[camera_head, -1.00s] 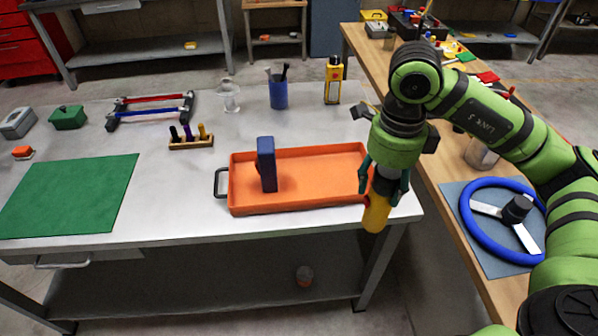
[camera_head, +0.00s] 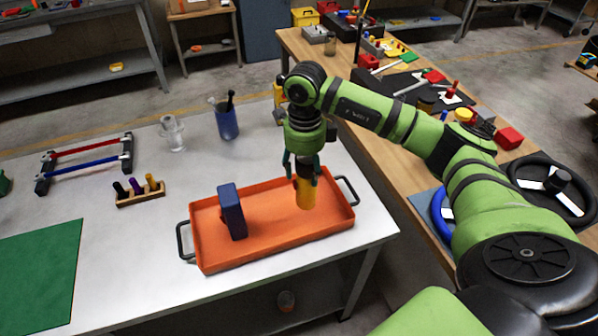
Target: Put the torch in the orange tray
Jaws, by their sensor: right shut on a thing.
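The orange tray (camera_head: 270,254) lies on the white-topped table, with a black handle at each end. A dark blue block-shaped thing (camera_head: 232,212) stands upright in its left part. My right gripper (camera_head: 305,178) is shut on the torch (camera_head: 306,194), a yellow cylinder with a dark upper part that points down. The torch is over the right part of the tray; I cannot tell whether its lower end touches the tray floor. The torch's upper end is hidden by the gripper. My left gripper is not in view.
A blue cup with pens (camera_head: 227,122), a clear bottle (camera_head: 173,134) and a wooden holder (camera_head: 141,194) stand behind the tray. A green mat (camera_head: 35,275) lies at the left. A wooden table (camera_head: 418,176) on the right carries a blue ring and a black wheel.

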